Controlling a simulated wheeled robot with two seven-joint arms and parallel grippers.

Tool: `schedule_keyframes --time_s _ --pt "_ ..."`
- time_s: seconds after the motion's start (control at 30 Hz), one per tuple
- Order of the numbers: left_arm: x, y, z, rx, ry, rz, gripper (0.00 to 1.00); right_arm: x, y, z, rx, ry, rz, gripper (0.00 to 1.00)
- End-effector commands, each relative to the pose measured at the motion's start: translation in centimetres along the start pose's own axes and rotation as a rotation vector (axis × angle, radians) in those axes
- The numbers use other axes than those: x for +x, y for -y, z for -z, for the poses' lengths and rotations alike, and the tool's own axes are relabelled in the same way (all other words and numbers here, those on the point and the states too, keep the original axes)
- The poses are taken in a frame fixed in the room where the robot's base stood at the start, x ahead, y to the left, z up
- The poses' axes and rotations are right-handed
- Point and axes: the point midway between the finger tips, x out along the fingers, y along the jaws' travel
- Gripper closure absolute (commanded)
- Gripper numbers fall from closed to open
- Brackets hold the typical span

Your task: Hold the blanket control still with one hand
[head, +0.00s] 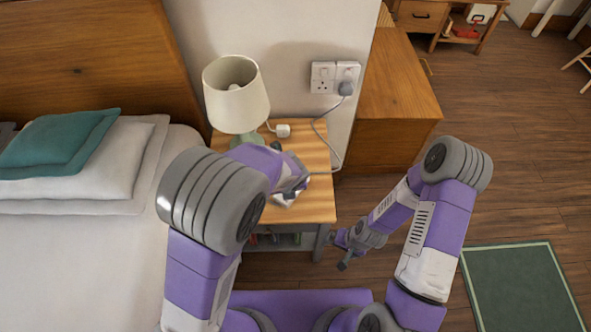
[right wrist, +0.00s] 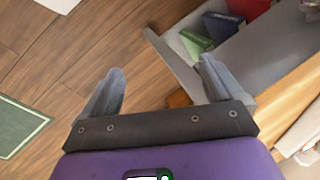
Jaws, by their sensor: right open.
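The bedside table (head: 318,208) stands between the bed and the wooden cabinet. My left arm reaches over it, and my left gripper (head: 292,184) is low over the table top, largely hidden by its own wrist. A pale, shiny object (head: 287,199), perhaps the blanket control, shows partly beneath it at the end of a grey cable (head: 337,150). I cannot tell whether the fingers touch or grip it. My right gripper (head: 344,257) is beside the table's front right side, below its top. In the right wrist view, its jaws (right wrist: 160,92) are apart with nothing between them.
A lamp (head: 236,95) and a small white block (head: 283,130) are at the table's back. The cable runs from a plug (head: 345,88) in the wall socket. Green (right wrist: 195,43) and blue (right wrist: 222,26) books sit on the lower shelf.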

Motion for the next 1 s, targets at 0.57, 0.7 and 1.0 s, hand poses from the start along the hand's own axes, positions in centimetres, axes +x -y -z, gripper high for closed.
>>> schedule_keyframes --time_s 0.57,0.7,1.0 --pt "0.1 0.0 0.1 -0.003 -0.002 0.001 0.57 -8.4 5.1 22.9 0.378 -0.161 -0.154 0.06" --pt "0.1 0.0 0.1 -0.004 -0.002 0.001 0.57 -12.2 11.2 25.2 0.416 -0.178 -0.165 0.06" --pt "0.1 0.0 0.1 -0.004 -0.002 0.001 0.57 -10.1 21.8 17.7 0.27 -0.063 -0.255 0.06"
